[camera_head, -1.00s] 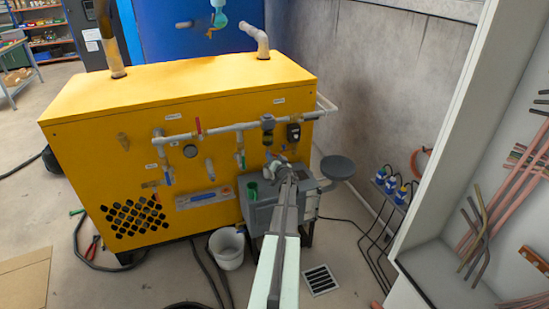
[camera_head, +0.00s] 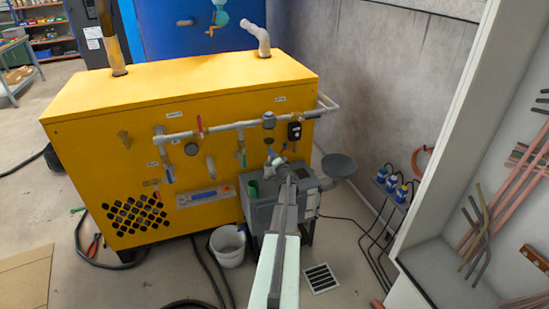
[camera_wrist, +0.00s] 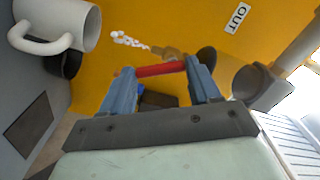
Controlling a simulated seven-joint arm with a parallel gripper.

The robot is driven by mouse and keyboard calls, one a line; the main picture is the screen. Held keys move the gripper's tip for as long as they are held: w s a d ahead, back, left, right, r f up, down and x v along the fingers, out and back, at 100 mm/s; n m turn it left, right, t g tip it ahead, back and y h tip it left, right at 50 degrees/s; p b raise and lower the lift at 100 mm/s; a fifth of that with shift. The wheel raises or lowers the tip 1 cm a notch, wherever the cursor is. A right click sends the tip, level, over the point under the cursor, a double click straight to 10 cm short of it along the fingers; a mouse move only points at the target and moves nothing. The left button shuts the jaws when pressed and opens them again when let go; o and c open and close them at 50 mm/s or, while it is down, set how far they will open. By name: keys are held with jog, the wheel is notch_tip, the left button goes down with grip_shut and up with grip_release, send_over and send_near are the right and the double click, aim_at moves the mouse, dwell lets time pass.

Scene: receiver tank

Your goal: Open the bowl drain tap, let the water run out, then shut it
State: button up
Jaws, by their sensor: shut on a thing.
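In the wrist view my gripper (camera_wrist: 160,70) is shut on a red lever (camera_wrist: 158,70), which spans the gap between its two blue-grey fingertips. A brass tap body (camera_wrist: 172,52) sits just beyond the lever, against the yellow panel. A string of white blobs (camera_wrist: 130,40) extends from the tap's end; it looks like running water. In the head view my gripper (camera_head: 276,158) reaches the yellow cabinet's front, below the filter on the pipe (camera_head: 269,121). The arm and gripper hide the tap there.
The yellow cabinet (camera_head: 150,100) carries a grey pipe, valves and gauges. A grey box (camera_head: 262,215) stands under my gripper, with a round dark dish (camera_head: 338,166) beside it. A white bucket (camera_head: 227,246) and a floor drain (camera_head: 320,278) are nearby. In the wrist view a white mug-shaped thing (camera_wrist: 70,22) is upper left.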

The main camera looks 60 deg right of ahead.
dwell(0.3)
jog(key=o, duration=1.1)
jog(key=shift+c, duration=0.2)
